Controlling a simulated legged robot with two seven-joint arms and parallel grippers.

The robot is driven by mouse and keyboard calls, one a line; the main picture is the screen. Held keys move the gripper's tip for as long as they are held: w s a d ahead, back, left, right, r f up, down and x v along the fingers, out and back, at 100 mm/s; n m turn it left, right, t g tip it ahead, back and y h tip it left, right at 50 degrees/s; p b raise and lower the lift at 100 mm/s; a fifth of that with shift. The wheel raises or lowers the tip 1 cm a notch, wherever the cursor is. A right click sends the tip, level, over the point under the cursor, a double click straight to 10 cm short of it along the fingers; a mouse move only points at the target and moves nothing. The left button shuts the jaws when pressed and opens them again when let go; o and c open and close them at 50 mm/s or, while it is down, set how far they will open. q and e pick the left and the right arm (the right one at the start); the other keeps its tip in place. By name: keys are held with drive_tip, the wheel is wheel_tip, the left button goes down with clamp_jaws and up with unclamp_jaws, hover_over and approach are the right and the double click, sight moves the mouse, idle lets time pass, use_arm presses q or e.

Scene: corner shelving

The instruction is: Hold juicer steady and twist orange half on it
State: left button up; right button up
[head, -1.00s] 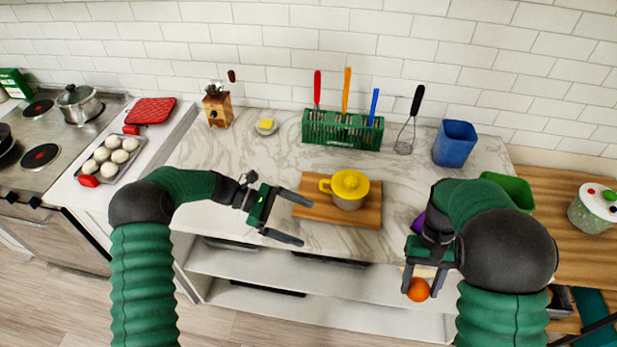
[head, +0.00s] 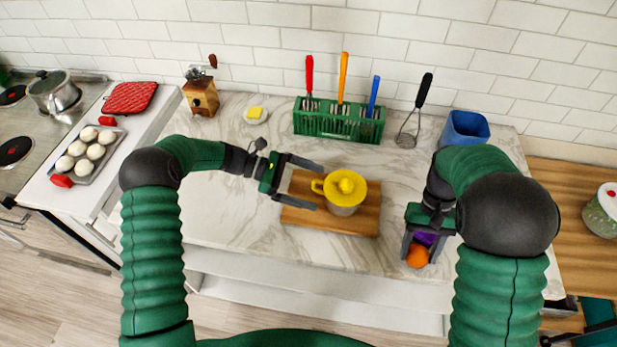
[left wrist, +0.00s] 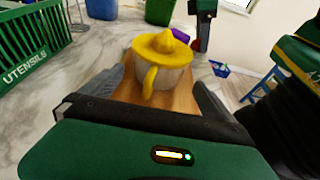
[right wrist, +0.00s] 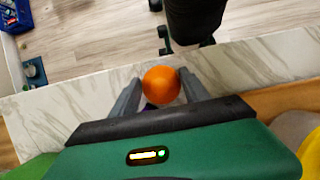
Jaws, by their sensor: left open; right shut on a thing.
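A yellow juicer (head: 345,189) with a pale cup below and a handle on its left stands on a wooden board (head: 301,218). It also shows in the left wrist view (left wrist: 161,62). My left gripper (head: 318,187) is open beside the juicer, its fingers pointing at the handle side; in the left wrist view the fingers lie on either side of the juicer, apart from it. My right gripper (head: 420,257) is shut on the orange half (head: 417,257) near the counter's front edge, right of the board. In the right wrist view the orange half (right wrist: 161,85) sits between the fingertips, its rounded side showing.
The counter left of the board is clear.

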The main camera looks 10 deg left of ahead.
sight(333, 192)
use_arm(q)
drive_tip(key=x, duration=0.6)
drive_tip(key=shift+w+f, duration=0.3)
use_arm(e)
drive_tip(key=shift+w+a+f, duration=0.1)
drive_tip(key=shift+w+f, duration=0.2)
drive_tip(key=shift+f, duration=0.15)
use_arm(q)
drive_tip(key=shift+s+d+r, duration=0.1)
drive_tip(key=shift+s+d, duration=0.1)
drive_tip(key=shift+d, duration=0.05)
use_arm(e)
drive_tip(key=shift+s+r, duration=0.1)
drive_tip(key=shift+s, duration=0.1)
use_arm(q)
drive_tip(key=shift+w, duration=0.1)
drive_tip(key=c, duration=0.6)
use_arm(e)
drive_tip(key=shift+w, duration=0.1)
use_arm(q)
drive_tip(key=shift+c, duration=0.3)
